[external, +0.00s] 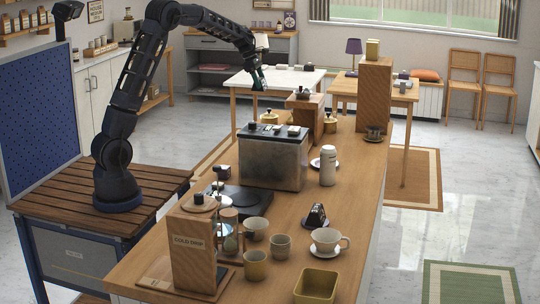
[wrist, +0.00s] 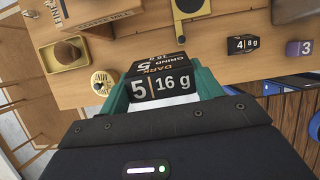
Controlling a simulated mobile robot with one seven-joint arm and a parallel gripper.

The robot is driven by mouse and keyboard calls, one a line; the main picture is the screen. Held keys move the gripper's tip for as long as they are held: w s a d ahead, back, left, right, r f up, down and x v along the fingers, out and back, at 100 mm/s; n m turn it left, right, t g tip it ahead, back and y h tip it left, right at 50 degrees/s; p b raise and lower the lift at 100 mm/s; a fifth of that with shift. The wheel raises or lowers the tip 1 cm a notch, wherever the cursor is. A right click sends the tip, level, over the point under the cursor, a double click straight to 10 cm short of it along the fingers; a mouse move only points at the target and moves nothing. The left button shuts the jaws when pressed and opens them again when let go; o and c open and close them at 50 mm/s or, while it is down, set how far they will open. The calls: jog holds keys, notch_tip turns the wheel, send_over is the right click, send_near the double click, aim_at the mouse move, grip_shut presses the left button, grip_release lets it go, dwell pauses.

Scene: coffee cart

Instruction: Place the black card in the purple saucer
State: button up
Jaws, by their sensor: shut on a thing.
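My gripper (wrist: 163,88), with green fingers, is shut on a black card (wrist: 162,84) marked "5 | 16 g" and "DARK GRIND" in the wrist view. The card sits between the two fingers, its printed face toward the wrist camera. In the external view my gripper (external: 259,80) hangs high at the far end of the counter, in front of the white table; the card is too small to make out there. I cannot pick out a clearly purple saucer in either view. A saucer under a dark cup (external: 374,132) is too small for its colour to be sure.
A tall wooden block (external: 374,95) stands at the far end. Another black card (wrist: 242,45) and a purple-fronted block (wrist: 299,49) show in the wrist view.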

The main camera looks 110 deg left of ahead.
jog(key=shift+w+r, duration=0.15)
jog(key=shift+r, duration=0.8)
jog(key=w+d, duration=0.7)
jog(key=w, duration=0.4)
jog(key=w+d, duration=0.6)
jog(key=w, duration=0.5)
jog(key=w+d, duration=0.7)
jog(key=w, duration=0.5)
jog(key=shift+s+f, duration=0.1)
jog(key=shift+f, duration=12.6)
jog(key=o, duration=0.8)
jog(key=shift+o, duration=0.8)
